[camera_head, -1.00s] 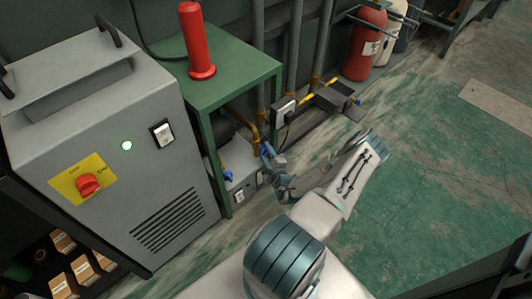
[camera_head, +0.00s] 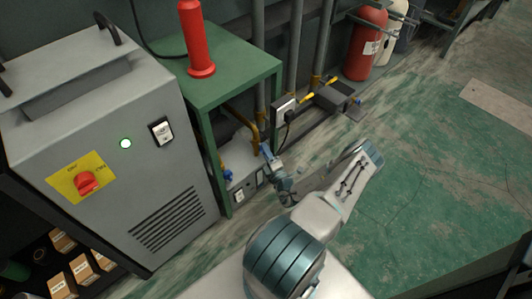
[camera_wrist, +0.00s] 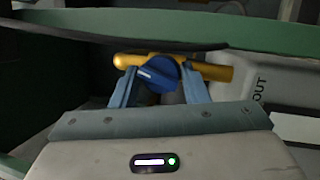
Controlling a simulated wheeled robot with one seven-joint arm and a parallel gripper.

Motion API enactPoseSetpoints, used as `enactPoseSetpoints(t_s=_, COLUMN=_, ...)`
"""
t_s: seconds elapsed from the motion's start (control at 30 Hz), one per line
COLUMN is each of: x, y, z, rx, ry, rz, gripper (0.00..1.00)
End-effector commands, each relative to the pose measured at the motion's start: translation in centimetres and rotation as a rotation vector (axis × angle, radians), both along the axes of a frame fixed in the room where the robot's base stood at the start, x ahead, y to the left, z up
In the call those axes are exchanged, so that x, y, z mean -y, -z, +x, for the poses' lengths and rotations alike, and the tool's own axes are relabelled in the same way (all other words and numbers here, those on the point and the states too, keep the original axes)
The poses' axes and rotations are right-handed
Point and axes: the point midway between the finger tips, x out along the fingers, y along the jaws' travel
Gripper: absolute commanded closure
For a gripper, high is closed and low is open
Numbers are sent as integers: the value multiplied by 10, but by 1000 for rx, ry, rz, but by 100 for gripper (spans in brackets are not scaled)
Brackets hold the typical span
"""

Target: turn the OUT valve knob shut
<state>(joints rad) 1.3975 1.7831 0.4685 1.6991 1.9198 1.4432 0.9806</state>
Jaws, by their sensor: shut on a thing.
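The OUT valve knob (camera_wrist: 158,73) is blue with a pale line on its face and sits on a yellow brass pipe (camera_wrist: 215,71) in the wrist view. The pale line is tilted against the pipe. My gripper (camera_wrist: 160,88) has one finger at each side of the knob and is shut on it. The word OUT (camera_wrist: 260,90) shows on the grey unit to the right. In the head view my gripper (camera_head: 267,153) reaches under the green table, and the knob it holds cannot be made out there.
A green table (camera_head: 228,72) with a red cylinder (camera_head: 197,45) stands over the grey unit. Another blue knob (camera_head: 228,176) is left of my gripper. A grey machine (camera_head: 95,130) stands at left. The floor at right (camera_head: 440,180) is clear.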

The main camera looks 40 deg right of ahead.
Motion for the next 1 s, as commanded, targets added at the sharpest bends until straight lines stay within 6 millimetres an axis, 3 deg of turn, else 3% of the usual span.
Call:
enactPoseSetpoints(t_s=0.5, x=1, y=5, z=-1, rx=15, ry=-1, rz=-286, gripper=82)
enactPoseSetpoints(t_s=1.0, x=2, y=5, z=-1, rx=16, ry=1, rz=-322, gripper=82)
